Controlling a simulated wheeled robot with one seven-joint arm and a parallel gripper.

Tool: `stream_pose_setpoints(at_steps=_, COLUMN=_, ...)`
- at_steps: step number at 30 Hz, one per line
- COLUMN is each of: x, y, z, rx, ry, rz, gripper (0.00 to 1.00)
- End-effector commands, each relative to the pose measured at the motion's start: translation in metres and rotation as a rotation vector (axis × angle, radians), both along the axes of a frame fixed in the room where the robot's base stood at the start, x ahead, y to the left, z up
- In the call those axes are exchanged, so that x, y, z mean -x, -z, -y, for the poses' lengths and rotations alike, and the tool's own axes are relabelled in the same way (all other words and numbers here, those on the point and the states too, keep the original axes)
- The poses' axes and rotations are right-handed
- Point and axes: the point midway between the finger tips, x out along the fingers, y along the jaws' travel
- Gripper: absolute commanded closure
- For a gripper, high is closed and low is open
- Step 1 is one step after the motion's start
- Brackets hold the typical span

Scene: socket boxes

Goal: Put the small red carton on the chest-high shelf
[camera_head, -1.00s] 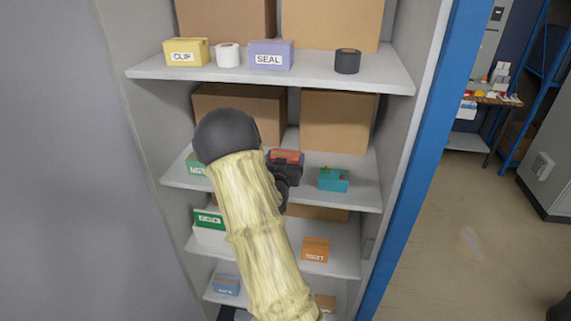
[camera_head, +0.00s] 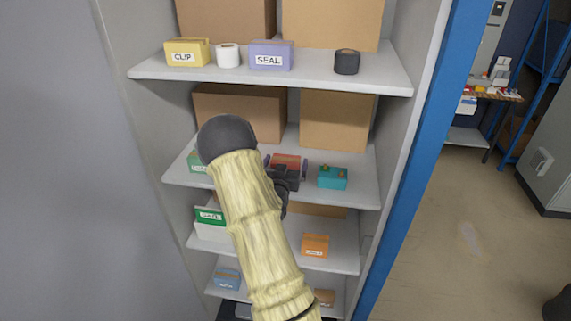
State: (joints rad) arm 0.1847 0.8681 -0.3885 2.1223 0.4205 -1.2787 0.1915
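The small red carton (camera_head: 287,160) is at the second shelf from the top (camera_head: 358,190), which looks like the chest-high one. It appears to rest on that shelf, though my gripper hides its lower front. My gripper (camera_head: 286,164) reaches in from the front, with one finger on each side of the carton. The fingers look spread, with small gaps beside the carton. My forearm covers part of the shelf to the left.
A teal box (camera_head: 332,177) stands close right of my gripper. A green box (camera_head: 196,162) is to the left, partly behind my arm. Large cardboard boxes (camera_head: 337,120) stand behind. The top shelf (camera_head: 300,75) lies above, with a blue cabinet edge (camera_head: 418,160) at right.

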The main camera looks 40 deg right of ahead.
Motion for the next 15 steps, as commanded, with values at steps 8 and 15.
stream_pose_setpoints(at_steps=8, x=0.000, y=-0.004, z=0.000, rx=0.000, ry=0.000, rz=0.000, gripper=0.00)
stream_pose_setpoints(at_steps=15, x=0.017, y=0.001, z=-0.022, rx=-0.001, ry=-0.001, rz=0.000, gripper=0.00)
